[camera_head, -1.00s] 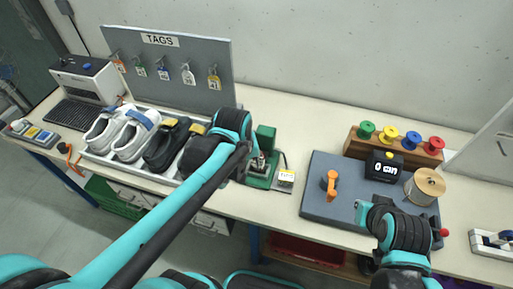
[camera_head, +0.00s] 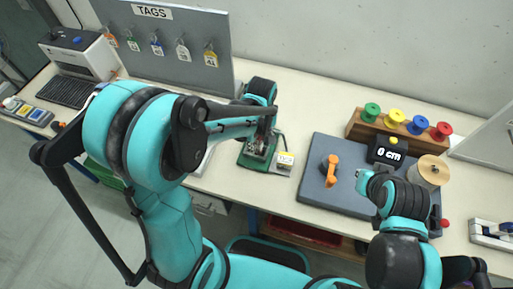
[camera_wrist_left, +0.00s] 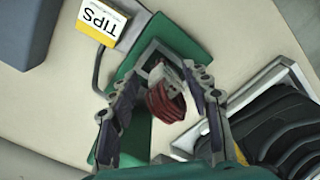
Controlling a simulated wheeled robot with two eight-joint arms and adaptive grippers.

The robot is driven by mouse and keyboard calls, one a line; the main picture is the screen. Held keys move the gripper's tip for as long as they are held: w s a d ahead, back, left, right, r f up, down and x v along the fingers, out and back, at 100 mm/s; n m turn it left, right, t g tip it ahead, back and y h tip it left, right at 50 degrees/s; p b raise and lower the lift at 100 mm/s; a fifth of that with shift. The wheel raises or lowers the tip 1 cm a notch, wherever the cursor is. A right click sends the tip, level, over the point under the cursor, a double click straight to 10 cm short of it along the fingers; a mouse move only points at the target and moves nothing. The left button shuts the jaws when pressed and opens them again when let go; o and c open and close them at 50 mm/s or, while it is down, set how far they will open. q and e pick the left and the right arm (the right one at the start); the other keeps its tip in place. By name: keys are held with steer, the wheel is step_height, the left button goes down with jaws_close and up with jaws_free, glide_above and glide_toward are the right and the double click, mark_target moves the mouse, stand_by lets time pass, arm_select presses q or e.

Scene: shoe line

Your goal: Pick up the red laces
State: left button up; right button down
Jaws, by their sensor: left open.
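The red laces (camera_wrist_left: 168,103) show as a dark red bundle in the left wrist view, at a grey metal part of the green machine (camera_wrist_left: 178,42). My left gripper (camera_wrist_left: 162,78) is open, with one finger on each side of the laces. I cannot tell whether the fingers touch them. In the head view my left gripper (camera_head: 262,138) is over the green machine (camera_head: 246,162), and the arm hides much of that spot.
A TIPS box (camera_head: 285,160) stands beside the green machine. The shoe tray (camera_wrist_left: 262,85) is close to the gripper in the wrist view. A grey board (camera_head: 318,185) with an orange handle (camera_head: 331,166) lies right of the machine. Behind are coloured spools (camera_head: 406,120) and a display (camera_head: 387,152).

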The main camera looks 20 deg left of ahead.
mark_target(261, 145)
arm_select(q)
steer(key=shift+f, duration=0.4)
steer(key=shift+r, duration=0.1)
steer(key=c, duration=1.1)
steer(key=shift+r, duration=0.1)
steer(key=shift+r, duration=0.3)
step_height(261, 145, up, 4)
steer(key=shift+s+d+f+p, duration=0.1)
steer(key=shift+p, duration=0.85)
jaws_close()
steer(key=s+d+r+p, duration=0.2)
steer(key=s+d+r, duration=0.4)
steer(key=d, duration=0.3)
steer(key=shift+d+r, duration=0.15)
steer(key=shift+d, duration=0.2)
